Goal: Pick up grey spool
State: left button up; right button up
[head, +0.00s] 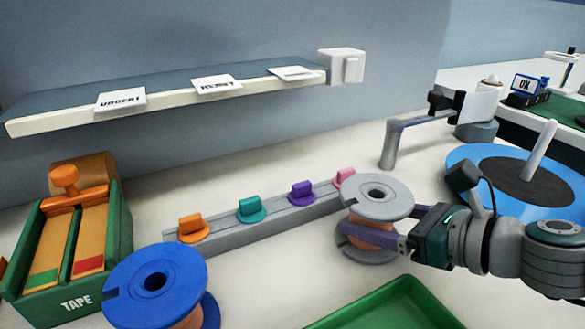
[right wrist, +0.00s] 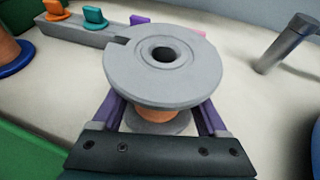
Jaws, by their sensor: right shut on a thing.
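The grey spool (head: 376,198) has two grey flanges with an orange-brown winding between them. In the head view it is upright at the right end of the grey peg rail. My right gripper (head: 388,236) comes in from the right and is shut on the spool, its purple fingers on either side of the winding. In the right wrist view the spool (right wrist: 163,62) fills the middle, between the purple fingers. Its upper flange hides the fingertips. Whether its lower flange touches the table is hard to tell. My left gripper is not in view.
A blue spool (head: 155,284) stands at the front left, beside a green tape box (head: 75,300). The rail (head: 275,217) carries several coloured pegs behind the grey spool. A green tray (head: 390,308) lies in front. A blue disc (head: 470,160) with a post and a grey bent post (head: 390,145) stand right.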

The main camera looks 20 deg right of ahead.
grip_shut()
dwell(0.3)
jog(key=shift+r, duration=0.1)
pick_arm(q)
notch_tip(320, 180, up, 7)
jog(key=p, duration=0.7)
pick_arm(e)
notch_tip(320, 180, up, 10)
